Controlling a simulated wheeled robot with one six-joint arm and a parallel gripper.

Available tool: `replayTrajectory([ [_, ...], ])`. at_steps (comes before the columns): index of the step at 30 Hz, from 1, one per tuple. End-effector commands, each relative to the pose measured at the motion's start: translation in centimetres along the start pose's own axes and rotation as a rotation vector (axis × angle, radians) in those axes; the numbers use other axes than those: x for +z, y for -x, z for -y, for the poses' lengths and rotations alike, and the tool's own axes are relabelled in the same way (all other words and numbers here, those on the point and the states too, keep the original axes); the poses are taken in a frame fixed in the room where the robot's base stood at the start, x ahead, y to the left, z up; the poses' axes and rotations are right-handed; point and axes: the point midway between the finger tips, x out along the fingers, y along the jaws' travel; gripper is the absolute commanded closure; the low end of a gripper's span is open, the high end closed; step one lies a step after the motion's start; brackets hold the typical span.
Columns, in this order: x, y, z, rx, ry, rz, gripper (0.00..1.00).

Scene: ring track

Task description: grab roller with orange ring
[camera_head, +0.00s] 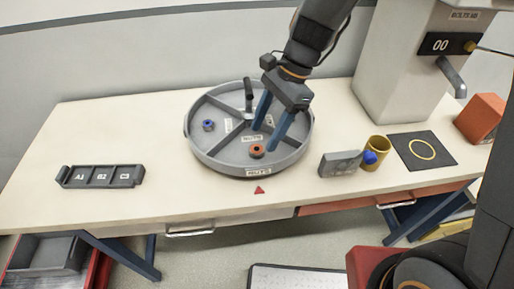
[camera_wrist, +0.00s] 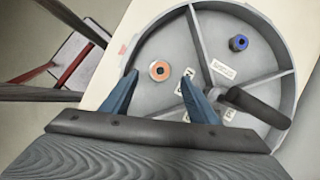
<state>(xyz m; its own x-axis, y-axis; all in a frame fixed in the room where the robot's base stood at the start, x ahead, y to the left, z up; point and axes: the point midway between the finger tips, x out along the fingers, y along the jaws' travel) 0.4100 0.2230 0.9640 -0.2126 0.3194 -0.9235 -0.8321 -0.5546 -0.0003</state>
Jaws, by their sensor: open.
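The roller with the orange ring (camera_head: 257,151) lies in the front compartment of the round grey divided tray (camera_head: 194,147). In the wrist view the orange-ringed roller (camera_wrist: 159,70) shows beyond and between my fingertips. My gripper (camera_head: 265,132) is open and empty above the tray, its blue fingers pointing down near the roller. In the wrist view my gripper (camera_wrist: 160,78) has its fingers wide apart. Whether a finger touches the roller cannot be told. A blue-ringed roller (camera_head: 208,125) sits in the left compartment, and also shows in the wrist view (camera_wrist: 239,42).
A labelled dark rack (camera_head: 101,176) lies left. The table between rack and tray is clear.

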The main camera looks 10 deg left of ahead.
Motion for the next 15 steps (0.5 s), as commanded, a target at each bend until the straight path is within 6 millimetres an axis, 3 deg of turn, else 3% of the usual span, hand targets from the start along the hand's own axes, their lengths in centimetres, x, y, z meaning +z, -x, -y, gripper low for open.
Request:
replayTrajectory([
  [9,0.0,-3.9,0.0,0.002,-0.001,0.0,0.46],
  [15,-0.1,-4.4,0.0,0.0,0.0,-0.001,0.46],
])
